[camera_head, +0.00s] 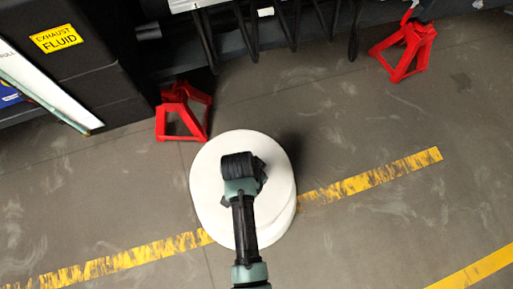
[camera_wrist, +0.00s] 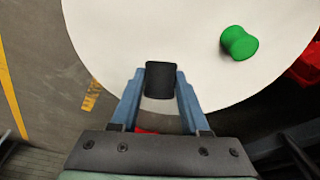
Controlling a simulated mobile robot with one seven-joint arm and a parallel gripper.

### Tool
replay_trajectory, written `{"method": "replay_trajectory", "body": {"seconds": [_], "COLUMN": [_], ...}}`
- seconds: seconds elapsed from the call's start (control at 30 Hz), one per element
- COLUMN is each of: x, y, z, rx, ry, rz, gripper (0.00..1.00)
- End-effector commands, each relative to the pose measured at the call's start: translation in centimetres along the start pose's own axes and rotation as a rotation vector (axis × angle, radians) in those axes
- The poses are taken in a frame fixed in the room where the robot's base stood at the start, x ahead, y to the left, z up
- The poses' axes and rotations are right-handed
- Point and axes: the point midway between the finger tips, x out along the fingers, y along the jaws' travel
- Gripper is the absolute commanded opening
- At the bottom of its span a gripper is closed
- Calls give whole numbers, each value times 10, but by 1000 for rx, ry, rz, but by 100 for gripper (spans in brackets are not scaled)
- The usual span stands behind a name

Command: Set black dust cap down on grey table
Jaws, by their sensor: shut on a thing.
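The black dust cap (camera_wrist: 160,80) is a small dark block between my fingertips in the wrist view. My gripper (camera_wrist: 161,88) is shut on it. The table (camera_head: 218,203) is round and looks white rather than grey; its top also fills the upper part of the wrist view (camera_wrist: 110,35). My gripper and the cap are over the table top, near its edge in the wrist view. I cannot tell whether the cap touches the surface. In the head view my arm and hand cover part of the top, and I cannot make out the cap there.
A green spool-shaped piece (camera_wrist: 239,43) lies on the table, right of the cap. A red stand (camera_head: 183,112) is close behind the table; another red stand (camera_head: 404,50) is farther right. A dark chassis with hanging hoses (camera_head: 255,38) runs along the back. The floor to the right is clear.

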Motion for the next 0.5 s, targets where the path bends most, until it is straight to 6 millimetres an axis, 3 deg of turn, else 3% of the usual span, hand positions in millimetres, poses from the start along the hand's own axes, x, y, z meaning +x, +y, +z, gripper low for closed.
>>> {"method": "replay_trajectory", "body": {"seconds": [0.5], "x": [5], "y": [0], "z": [1], "rx": [0], "ry": [0], "rz": [0], "gripper": [0]}}
